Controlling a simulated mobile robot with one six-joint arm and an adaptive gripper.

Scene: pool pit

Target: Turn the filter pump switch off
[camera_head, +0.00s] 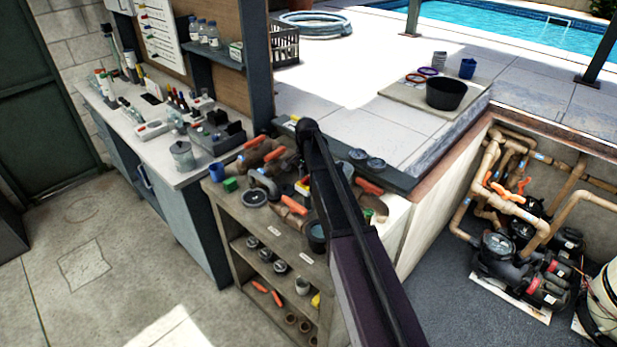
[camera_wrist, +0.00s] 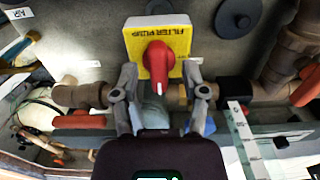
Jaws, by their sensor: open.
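The filter pump switch shows in the wrist view as a yellow plate (camera_wrist: 174,38) with upside-down "FILTER PUMP" lettering and a red rotary knob (camera_wrist: 158,60). The knob's white mark points down in the picture, toward my gripper. My gripper (camera_wrist: 158,82) is open, with one finger on each side below the plate and the knob's lower end between them in the picture. I cannot tell whether a finger touches the knob. In the head view my arm crosses the middle, and the gripper and the switch cannot be made out there.
Brown pipes (camera_wrist: 82,95) with red-orange handles lie near the gripper. A crowded wooden shelf (camera_head: 240,225) stands beside a workbench (camera_head: 165,170). Pumps (camera_head: 520,265) and piping fill the pit at right. A black bucket (camera_head: 446,94) stands on the poolside slab. The floor at left is clear.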

